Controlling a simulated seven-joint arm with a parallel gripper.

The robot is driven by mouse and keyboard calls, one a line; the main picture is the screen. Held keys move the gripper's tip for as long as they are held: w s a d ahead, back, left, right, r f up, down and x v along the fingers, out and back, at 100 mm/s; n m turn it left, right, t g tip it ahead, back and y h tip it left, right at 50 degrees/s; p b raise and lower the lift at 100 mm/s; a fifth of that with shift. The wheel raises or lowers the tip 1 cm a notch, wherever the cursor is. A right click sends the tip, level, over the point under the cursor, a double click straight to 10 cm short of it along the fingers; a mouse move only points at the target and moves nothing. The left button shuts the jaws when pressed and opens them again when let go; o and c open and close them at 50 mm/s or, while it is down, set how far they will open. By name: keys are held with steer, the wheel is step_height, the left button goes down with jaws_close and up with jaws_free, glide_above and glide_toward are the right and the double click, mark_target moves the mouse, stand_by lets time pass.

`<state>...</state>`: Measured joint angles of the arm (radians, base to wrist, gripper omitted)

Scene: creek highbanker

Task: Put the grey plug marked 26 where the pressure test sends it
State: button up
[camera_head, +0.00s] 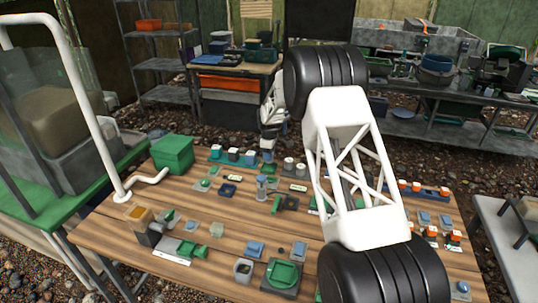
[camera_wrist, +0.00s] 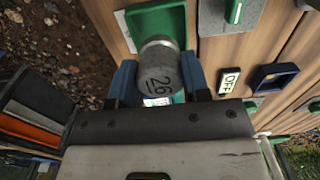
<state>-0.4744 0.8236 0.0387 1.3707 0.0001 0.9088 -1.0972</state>
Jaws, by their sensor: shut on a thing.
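The grey plug marked 26 (camera_wrist: 160,68) is a short cylinder with its number facing the wrist camera. My gripper (camera_wrist: 161,84) is shut on it, a blue finger on either side. A green holder or block (camera_wrist: 170,22) lies just beyond the plug in the wrist view; I cannot tell whether they touch. In the camera_head view my gripper (camera_head: 268,146) is low over the far edge of the wooden table (camera_head: 190,208), and the plug cannot be made out there. The pressure test's result cannot be read in either view.
In the wrist view an OFF label (camera_wrist: 229,82) and a dark blue square frame (camera_wrist: 274,77) lie to the right. Two grey cylinders (camera_head: 294,165) stand near my gripper. A green box (camera_head: 172,154) stands at the table's left. My arm hides part of the table's right side.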

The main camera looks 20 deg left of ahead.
steer(key=shift+f, duration=1.85)
stand_by(2.3)
steer(key=o, duration=1.1)
steer(key=shift+r, duration=0.1)
steer(key=shift+r, duration=3.65)
